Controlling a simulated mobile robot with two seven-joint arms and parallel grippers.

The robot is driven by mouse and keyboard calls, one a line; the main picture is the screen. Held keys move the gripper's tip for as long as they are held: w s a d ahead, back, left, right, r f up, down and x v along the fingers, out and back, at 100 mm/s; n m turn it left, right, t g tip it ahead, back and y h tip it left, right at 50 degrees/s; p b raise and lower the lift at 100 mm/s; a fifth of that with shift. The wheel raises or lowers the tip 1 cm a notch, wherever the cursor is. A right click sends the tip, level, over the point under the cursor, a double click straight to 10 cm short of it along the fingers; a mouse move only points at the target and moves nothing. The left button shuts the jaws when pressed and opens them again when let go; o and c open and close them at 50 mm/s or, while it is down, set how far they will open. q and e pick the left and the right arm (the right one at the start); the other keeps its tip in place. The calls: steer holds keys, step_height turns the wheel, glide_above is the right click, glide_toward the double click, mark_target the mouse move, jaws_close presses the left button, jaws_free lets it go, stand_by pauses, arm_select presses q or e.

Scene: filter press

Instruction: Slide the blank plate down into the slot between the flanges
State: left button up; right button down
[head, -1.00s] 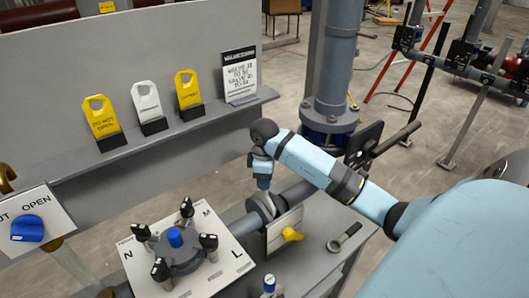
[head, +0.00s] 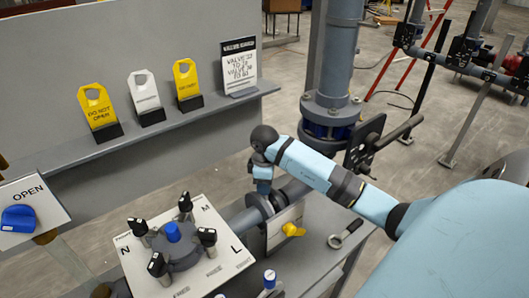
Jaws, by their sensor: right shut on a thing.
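My right gripper (head: 263,188) points down over the grey pipe flanges (head: 260,206) in the middle of the view. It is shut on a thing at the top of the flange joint. That thing is mostly hidden by the gripper and flanges, so I cannot make out the blank plate's outline or how deep it sits in the slot. A ring-shaped piece with a handle (head: 349,231) lies flat on the grey bench, right of the flanges. My left gripper is out of view.
A lettered board (head: 222,268) with a black-knobbed hub (head: 179,245) is at front left. Yellow and white tags (head: 97,110) stand on the back shelf. A vertical pipe (head: 333,60) rises behind.

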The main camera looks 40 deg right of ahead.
steer(key=c, duration=0.7)
jaws_free()
steer(key=shift+r, duration=0.5)
step_height(320, 180, up, 7)
steer(key=shift+r+b, duration=0.15)
steer(key=shift+b, duration=0.6)
step_height(320, 180, up, 6)
steer(key=shift+f+p, duration=0.25)
steer(key=shift+p, duration=0.15)
